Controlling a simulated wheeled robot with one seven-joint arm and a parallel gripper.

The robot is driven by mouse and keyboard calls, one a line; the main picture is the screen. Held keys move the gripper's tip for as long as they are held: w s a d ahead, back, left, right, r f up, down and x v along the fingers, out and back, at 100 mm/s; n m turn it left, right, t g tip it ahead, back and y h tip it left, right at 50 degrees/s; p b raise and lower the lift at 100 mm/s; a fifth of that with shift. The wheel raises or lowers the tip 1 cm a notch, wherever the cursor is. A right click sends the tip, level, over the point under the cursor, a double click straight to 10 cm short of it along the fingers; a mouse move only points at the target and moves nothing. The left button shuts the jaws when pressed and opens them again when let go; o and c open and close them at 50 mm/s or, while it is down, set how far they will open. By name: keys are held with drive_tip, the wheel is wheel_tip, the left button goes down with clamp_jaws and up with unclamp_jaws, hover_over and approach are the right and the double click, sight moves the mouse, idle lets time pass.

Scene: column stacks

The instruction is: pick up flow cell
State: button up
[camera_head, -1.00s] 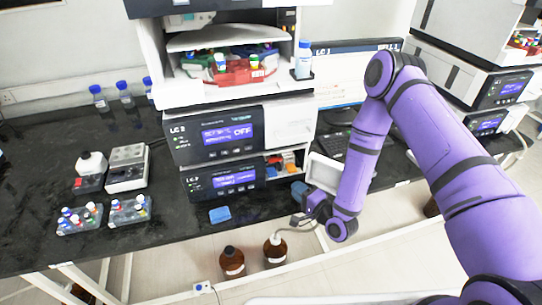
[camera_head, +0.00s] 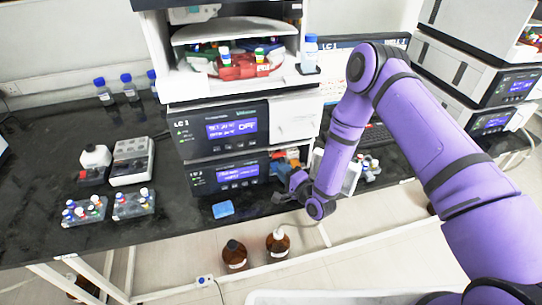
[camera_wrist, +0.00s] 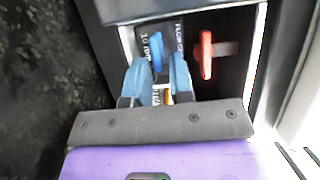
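The flow cell (camera_wrist: 174,38) appears to be the dark block with white lettering in the wrist view, partly readable as "FLOW" and "10", with a blue upright tab (camera_wrist: 157,52) on it. It sits inside a white-edged opening in the lower LC unit. My gripper (camera_wrist: 159,68) has two blue fingers, spread apart and pointing into the opening, with the tab just ahead of or between their tips; I cannot tell whether they touch it. In the head view my gripper (camera_head: 288,190) is at the front of the opening, and the flow cell cannot be made out there.
A red handle (camera_wrist: 207,54) stands right of the fingers in the same opening. The opening's side walls are close. A blue block (camera_head: 222,209) lies on the black bench. Vial racks (camera_head: 133,205) stand at left. Two brown bottles (camera_head: 235,256) stand below the bench edge.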

drive_tip(key=shift+w+a, duration=0.4)
drive_tip(key=shift+w, duration=0.15)
drive_tip(key=shift+c, duration=0.4)
clamp_jaws()
drive_tip(key=shift+r, duration=0.1)
